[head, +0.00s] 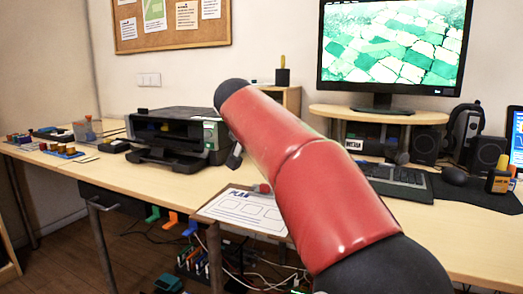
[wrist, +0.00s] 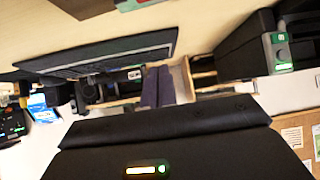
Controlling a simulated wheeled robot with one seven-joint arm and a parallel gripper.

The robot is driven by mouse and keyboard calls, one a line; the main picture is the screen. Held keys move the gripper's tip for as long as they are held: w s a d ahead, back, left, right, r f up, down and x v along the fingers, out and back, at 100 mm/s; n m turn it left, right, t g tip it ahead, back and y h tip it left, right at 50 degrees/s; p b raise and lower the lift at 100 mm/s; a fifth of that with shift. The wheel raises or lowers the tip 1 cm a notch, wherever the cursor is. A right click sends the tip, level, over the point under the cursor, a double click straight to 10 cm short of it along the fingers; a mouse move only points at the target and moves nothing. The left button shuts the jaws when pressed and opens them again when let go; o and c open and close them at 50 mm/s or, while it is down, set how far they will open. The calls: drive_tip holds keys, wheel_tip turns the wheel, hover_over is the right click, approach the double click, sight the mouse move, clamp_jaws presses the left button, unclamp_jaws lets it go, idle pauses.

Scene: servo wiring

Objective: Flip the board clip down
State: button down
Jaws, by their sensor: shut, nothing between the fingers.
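A clipboard (head: 205,212) with a white sheet headed "PLAN" (head: 240,207) lies at the table's front edge in the head view. A small red and grey piece (head: 262,188) at its back edge, partly beside my red arm, may be the board clip; its pose is too small to tell. In the wrist view, turned upside down, a brown board edge (wrist: 85,8) shows at the top. My gripper (wrist: 157,72) is shut and empty, its two fingers side by side. In the head view my arm hides most of it, and I see no contact with the clip.
A black printer (head: 175,138) stands left of the clipboard. A keyboard (head: 395,182) on a dark mat, a monitor (head: 390,45) on a wooden riser and speakers are to the right. Small parts lie at the far left. Bare table (head: 115,175) shows in front of the printer.

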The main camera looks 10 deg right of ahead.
drive_tip(key=s+a+f, duration=0.1)
drive_tip(key=s, duration=0.1)
drive_tip(key=s+a+f+b, duration=0.1)
drive_tip(key=s+a, duration=0.1)
drive_tip(key=s, duration=0.1)
drive_tip(key=s+a+f, duration=0.1)
drive_tip(key=s+a, duration=0.1)
drive_tip(key=shift+s+f+b, duration=0.25)
drive_tip(key=shift+s+b, duration=0.15)
